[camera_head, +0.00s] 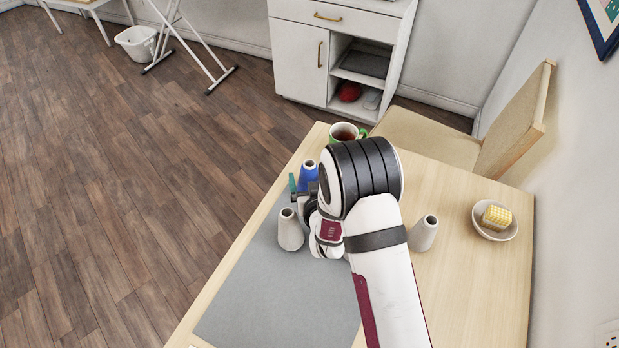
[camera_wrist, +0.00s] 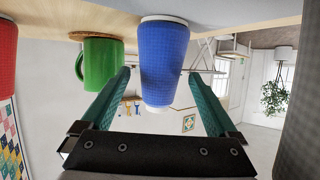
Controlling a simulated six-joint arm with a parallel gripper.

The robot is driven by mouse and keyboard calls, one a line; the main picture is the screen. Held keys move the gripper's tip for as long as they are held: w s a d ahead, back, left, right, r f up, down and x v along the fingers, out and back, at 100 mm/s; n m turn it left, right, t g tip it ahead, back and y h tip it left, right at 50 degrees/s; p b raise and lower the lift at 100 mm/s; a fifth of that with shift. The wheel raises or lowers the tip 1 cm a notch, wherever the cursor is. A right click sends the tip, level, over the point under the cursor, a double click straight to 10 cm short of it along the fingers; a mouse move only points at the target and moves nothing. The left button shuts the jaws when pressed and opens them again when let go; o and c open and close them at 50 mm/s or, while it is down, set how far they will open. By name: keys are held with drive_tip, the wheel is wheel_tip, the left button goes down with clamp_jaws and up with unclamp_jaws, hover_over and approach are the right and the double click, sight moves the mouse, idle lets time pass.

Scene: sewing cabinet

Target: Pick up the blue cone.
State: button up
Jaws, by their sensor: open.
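The blue cone (camera_head: 308,174) stands upright near the table's far left edge, partly hidden by my arm and gripper. In the upside-down wrist view the blue cone (camera_wrist: 165,62) appears between the two teal fingers. My gripper (camera_head: 299,190) is low over the table, right at the cone. In the wrist view my gripper (camera_wrist: 158,72) is open, with one finger to each side of the cone. I cannot tell whether a finger touches it or how far the cone reaches between them.
A green mug (camera_head: 343,131) stands just beyond the blue cone. A pale grey cone (camera_head: 290,230) is close on the near side; another (camera_head: 423,233) stands right of my arm. A red object (camera_wrist: 7,58) shows at the wrist view's left edge. A bowl (camera_head: 494,232) holds something yellow.

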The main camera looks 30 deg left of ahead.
drive_tip(key=x, duration=0.5)
drive_tip(key=shift+r, duration=0.15)
drive_tip(key=c, duration=1.5)
